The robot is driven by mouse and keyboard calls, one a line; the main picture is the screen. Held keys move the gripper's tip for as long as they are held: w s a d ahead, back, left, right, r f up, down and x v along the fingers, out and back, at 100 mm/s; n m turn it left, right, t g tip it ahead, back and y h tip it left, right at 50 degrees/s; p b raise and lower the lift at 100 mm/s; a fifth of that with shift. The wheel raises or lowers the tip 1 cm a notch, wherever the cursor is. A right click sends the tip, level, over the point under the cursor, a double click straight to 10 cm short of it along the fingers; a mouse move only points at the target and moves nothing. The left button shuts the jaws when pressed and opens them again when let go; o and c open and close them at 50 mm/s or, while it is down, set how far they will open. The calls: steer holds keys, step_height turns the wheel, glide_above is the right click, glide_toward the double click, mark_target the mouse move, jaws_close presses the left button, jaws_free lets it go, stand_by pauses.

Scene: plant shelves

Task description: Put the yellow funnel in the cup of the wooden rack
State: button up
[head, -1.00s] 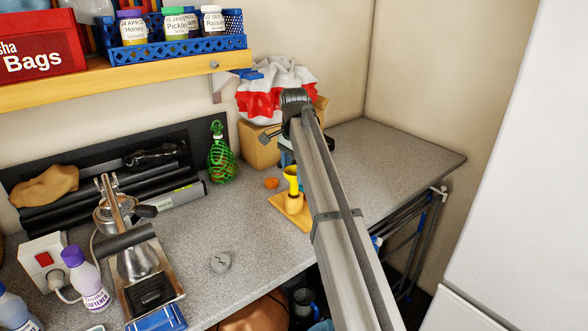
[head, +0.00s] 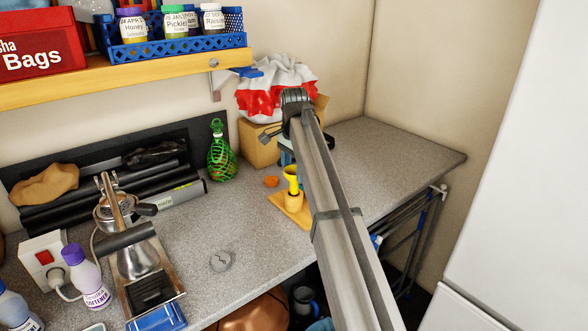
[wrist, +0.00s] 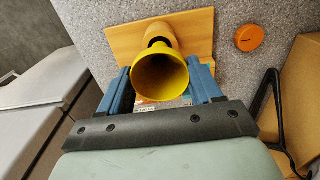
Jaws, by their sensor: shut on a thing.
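The yellow funnel (head: 291,173) is upright over the wooden rack (head: 277,199) on the grey counter. In the wrist view the funnel (wrist: 160,75) is between the blue fingers of my gripper (wrist: 160,88), which is shut on it, with its wide mouth towards the camera. The cup (wrist: 160,34) of the rack shows just beyond the funnel, with a dark opening partly covered by the funnel's rim. The rack's board (wrist: 197,33) lies behind it. I cannot tell whether the spout is inside the cup. My arm hides part of the rack in the head view.
An orange lid (head: 271,181) lies beside the rack. A cardboard box (head: 262,148) with red and white cloth stands behind. A green net bottle (head: 221,158) and a metal press (head: 137,258) are to the left. The counter right of my arm is clear.

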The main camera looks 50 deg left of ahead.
mark_target(294, 183)
steer(key=shift+f, duration=2.6)
stand_by(2.1)
steer(key=o, duration=1.3)
step_height(294, 183, up, 14)
steer(key=shift+f, duration=0.1)
